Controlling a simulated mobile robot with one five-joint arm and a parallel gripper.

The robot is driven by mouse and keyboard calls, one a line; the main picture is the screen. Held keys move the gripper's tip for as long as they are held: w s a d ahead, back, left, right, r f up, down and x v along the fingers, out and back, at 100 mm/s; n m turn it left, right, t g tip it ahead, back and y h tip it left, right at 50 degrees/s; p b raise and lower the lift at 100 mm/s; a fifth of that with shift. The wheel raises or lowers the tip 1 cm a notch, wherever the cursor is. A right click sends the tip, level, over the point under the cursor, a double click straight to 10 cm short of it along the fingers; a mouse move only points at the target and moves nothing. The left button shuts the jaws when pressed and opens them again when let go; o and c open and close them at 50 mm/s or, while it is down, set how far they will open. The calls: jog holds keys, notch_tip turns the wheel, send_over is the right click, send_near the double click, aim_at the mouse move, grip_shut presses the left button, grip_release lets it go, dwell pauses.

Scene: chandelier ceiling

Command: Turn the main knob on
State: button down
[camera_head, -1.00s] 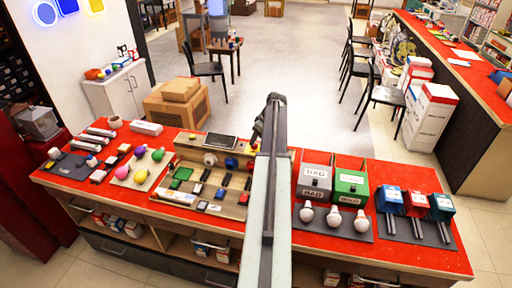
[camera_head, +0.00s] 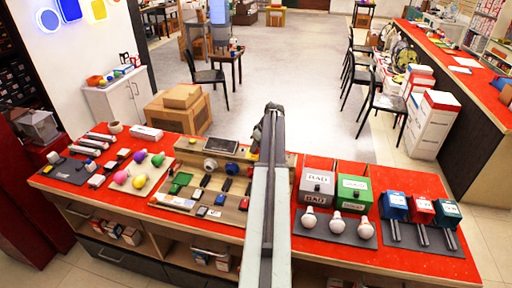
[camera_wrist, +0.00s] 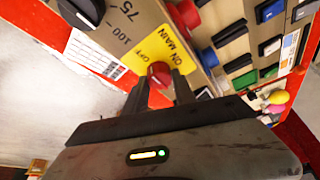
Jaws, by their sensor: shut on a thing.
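The main knob (camera_wrist: 160,74) is red and sits beside a yellow label (camera_wrist: 163,48) reading ON, OFF and MAIN, in the wrist view. My gripper (camera_wrist: 159,80) has one dark finger on each side of the knob and is shut on it. Which mark the knob points to is hard to tell. In the head view the control panel (camera_head: 203,146) stands on the red counter, left of my arm. My arm hides the gripper and the main knob there.
A black dial (camera_wrist: 82,12) and another red part (camera_wrist: 187,14) are close to the gripper. Black, blue and green switches (camera_wrist: 235,63) lie to the right. Grey BAD (camera_head: 316,184) and green (camera_head: 351,192) boxes with bulbs stand right of my arm.

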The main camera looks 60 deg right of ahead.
jog(key=m, duration=0.2)
jog(key=m+h, duration=0.1)
jog(key=m, duration=0.1)
jog(key=shift+a+m+g+h, duration=0.2)
jog(key=shift+m+g+h, duration=0.1)
jog(key=shift+g, duration=0.1)
jog(key=m+g+h, duration=0.1)
jog(key=m, duration=0.3)
jog(key=shift+w, duration=0.1)
jog(key=m, duration=0.2)
jog(key=m+g+h, duration=0.1)
jog(key=m, duration=0.2)
jog(key=shift+w+a+g, duration=0.1)
jog(key=shift+w+g, duration=0.05)
jog(key=shift+g, duration=0.15)
jog(key=shift+m+g, duration=0.8)
jog(key=shift+m, duration=1.1)
jog(key=shift+f, duration=0.1)
jog(key=c, duration=1)
grip_release()
jog(key=shift+w+a, duration=0.1)
